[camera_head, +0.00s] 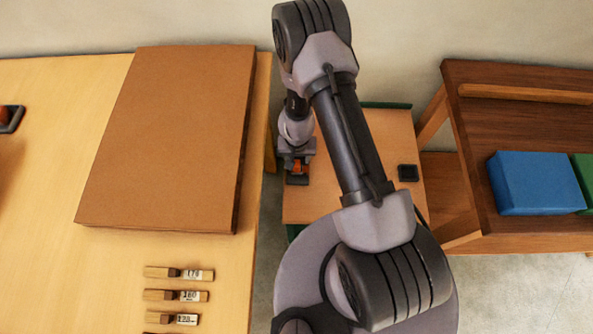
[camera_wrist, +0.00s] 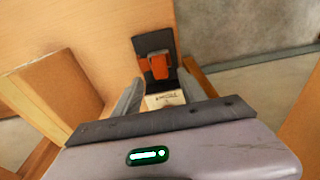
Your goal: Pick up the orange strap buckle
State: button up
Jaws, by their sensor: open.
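The orange strap buckle (camera_wrist: 155,68) shows in the wrist view on a dark backing (camera_wrist: 146,43). It lies just beyond and between the tips of my open, empty gripper (camera_wrist: 160,78). I cannot tell whether the fingers touch it. A small pale label with dark print (camera_wrist: 165,99) sits on the near side of the buckle, between the fingers. In the head view my gripper (camera_head: 297,158) is over the left edge of a low light-wood surface (camera_head: 345,205). A bit of orange (camera_head: 297,167) shows under it, partly hidden by my wrist.
A large brown board (camera_head: 165,140) lies on the left table (camera_head: 50,220), with several labelled wooden pieces (camera_head: 180,273) in front. A small black square piece (camera_head: 408,172) sits at the low surface's right. A dark wooden bench (camera_head: 490,130) at right holds a blue block (camera_head: 535,183).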

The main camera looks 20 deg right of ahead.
aim_at(297, 163)
notch_tip(297, 163, down, 5)
jog(key=b, duration=0.4)
jog(key=shift+f+b, duration=0.15)
jog(key=shift+b, duration=0.2)
jog(key=shift+w+f, duration=0.1)
jog(key=shift+f, duration=0.05)
jog(key=shift+r, duration=0.2)
jog(key=shift+c, duration=0.4)
grip_shut()
